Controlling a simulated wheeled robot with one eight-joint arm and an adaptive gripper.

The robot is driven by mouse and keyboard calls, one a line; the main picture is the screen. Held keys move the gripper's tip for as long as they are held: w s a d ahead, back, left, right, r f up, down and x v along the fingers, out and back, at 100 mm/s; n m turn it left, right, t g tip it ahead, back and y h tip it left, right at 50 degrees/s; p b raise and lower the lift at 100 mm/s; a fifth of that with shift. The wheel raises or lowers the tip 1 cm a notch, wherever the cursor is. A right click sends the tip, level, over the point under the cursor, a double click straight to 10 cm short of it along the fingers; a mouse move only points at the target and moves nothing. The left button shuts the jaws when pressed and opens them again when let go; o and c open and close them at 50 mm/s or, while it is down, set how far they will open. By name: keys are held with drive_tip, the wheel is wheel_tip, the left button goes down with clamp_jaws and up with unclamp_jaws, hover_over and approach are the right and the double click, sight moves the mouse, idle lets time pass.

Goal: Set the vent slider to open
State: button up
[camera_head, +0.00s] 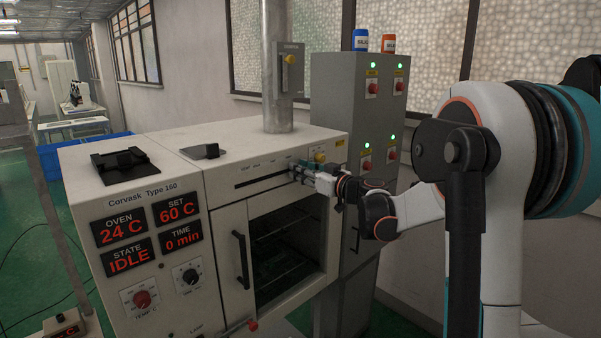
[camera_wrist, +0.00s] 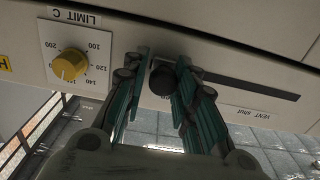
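The vent slider's black knob (camera_wrist: 162,80) shows in the wrist view at the left end of a dark slot (camera_wrist: 255,90), away from the small vent "shut" label near the slot's right part. My gripper (camera_wrist: 164,68) has its two teal fingers on either side of the knob, with narrow gaps seeming to show beside it. In the head view my gripper (camera_head: 305,175) is at the right end of the slot (camera_head: 262,180) on the oven's upper front, and it hides the knob there.
A yellow limit dial (camera_wrist: 69,65) sits left of the knob in the wrist view. Below the slot in the head view is the oven door with a black handle (camera_head: 243,260). A grey cabinet (camera_head: 345,110) with red buttons stands close on the right.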

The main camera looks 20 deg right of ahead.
drive_tip(key=shift+o, duration=0.8)
drive_tip(key=shift+d, duration=0.25)
drive_tip(key=shift+a, duration=0.1)
drive_tip(key=shift+s, duration=0.1)
drive_tip(key=v, duration=1.1)
drive_tip(key=shift+s, duration=0.35)
